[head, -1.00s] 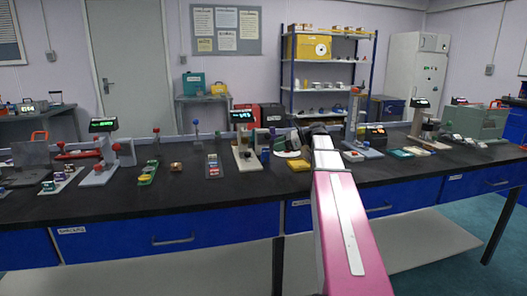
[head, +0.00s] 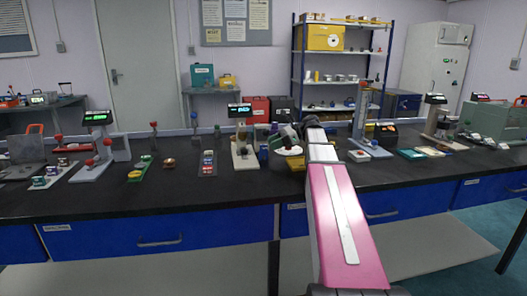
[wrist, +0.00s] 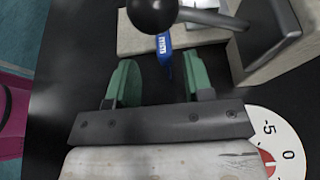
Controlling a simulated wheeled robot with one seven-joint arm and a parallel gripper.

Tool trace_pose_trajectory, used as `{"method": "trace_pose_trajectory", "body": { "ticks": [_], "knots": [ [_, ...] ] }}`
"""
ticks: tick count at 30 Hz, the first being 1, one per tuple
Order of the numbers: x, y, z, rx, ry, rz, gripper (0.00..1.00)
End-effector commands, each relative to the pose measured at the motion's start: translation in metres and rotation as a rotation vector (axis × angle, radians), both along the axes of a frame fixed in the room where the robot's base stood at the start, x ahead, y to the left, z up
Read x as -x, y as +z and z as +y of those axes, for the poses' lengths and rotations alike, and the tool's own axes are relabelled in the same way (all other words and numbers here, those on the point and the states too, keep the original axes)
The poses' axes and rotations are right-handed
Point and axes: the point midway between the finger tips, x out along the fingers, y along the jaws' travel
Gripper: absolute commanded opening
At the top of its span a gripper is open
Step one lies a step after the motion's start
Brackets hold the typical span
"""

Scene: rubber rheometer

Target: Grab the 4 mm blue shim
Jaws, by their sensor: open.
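The blue shim (wrist: 164,55) shows in the wrist view as a narrow blue piece with white marking. It stands just beyond the gap between my fingertips, beside a pale block, with its top partly hidden behind a black ball knob (wrist: 152,12). My gripper (wrist: 160,82) is open, its two green fingers apart and nothing between them. In the head view my gripper (head: 287,133) is a small dark shape over the bench, its fingers hard to make out. A small blue item (head: 263,153) stands beside it there; I cannot tell if it is the shim.
The knob's metal lever and a grey block (wrist: 280,50) lie close ahead of my fingers. A white dial (wrist: 278,145) is near at the right. A gauge stand with a lit display (head: 240,112) is left of my gripper. The black bench (head: 120,200) has a clear front strip.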

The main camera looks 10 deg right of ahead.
Motion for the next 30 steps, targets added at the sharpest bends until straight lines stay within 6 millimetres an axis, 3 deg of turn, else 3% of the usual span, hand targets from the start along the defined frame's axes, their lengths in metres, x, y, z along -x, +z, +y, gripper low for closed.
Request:
{"method": "trace_pose_trajectory", "body": {
  "ticks": [11,18,19,23,30],
  "knots": [
    [-0.004,-0.015,0.043,0.0,0.0,0.0,0.47],
    [-0.005,-0.017,0.046,0.0,-0.001,0.0,0.47],
    [-0.005,-0.017,0.046,0.0,-0.001,0.0,0.44],
    [-0.005,-0.017,0.046,0.0,-0.001,0.0,0.01],
    [-0.005,-0.017,0.046,0.0,-0.001,0.0,0.0]
  ]
}}
